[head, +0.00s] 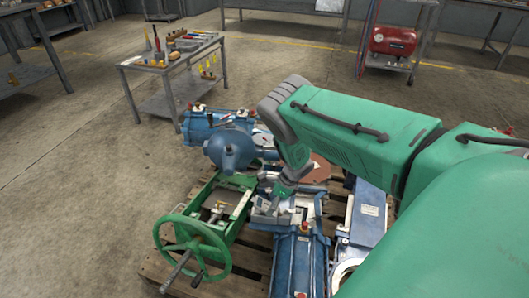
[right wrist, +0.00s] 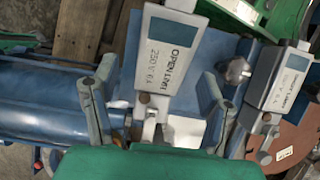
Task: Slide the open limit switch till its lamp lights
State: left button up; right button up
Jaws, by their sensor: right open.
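The open limit switch (right wrist: 168,50) is a pale grey box marked "OPEN LIMIT 250V 6A" in the right wrist view. Its metal lever end hangs below it, toward my palm. My right gripper (right wrist: 157,68) is open, with one finger on each side of the switch. Whether either finger touches it I cannot tell. A second, similar grey switch (right wrist: 284,78) stands to the right, outside the fingers. In the head view my right gripper (head: 276,198) reaches down over the blue machinery, and its fingers are small there. I cannot make out a lit lamp. My left gripper is not in view.
A green frame with a handwheel (head: 192,250) lies left of the gripper on a wooden pallet (head: 160,268). Blue motor units (head: 298,262) crowd close around. A tool cart (head: 178,65) stands behind, with open floor to the left.

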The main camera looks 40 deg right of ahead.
jog(key=x, duration=0.2)
jog(key=b+x, duration=0.1)
jog(key=x, duration=0.1)
jog(key=d+b+x, duration=0.1)
jog(key=x, duration=0.1)
jog(key=shift+f, duration=0.3)
jog(key=shift+w+a+f+b, duration=0.1)
jog(key=shift+a+f+b, duration=0.15)
jog(key=shift+b, duration=0.05)
jog(key=shift+a+r, duration=0.1)
jog(key=shift+a, duration=0.1)
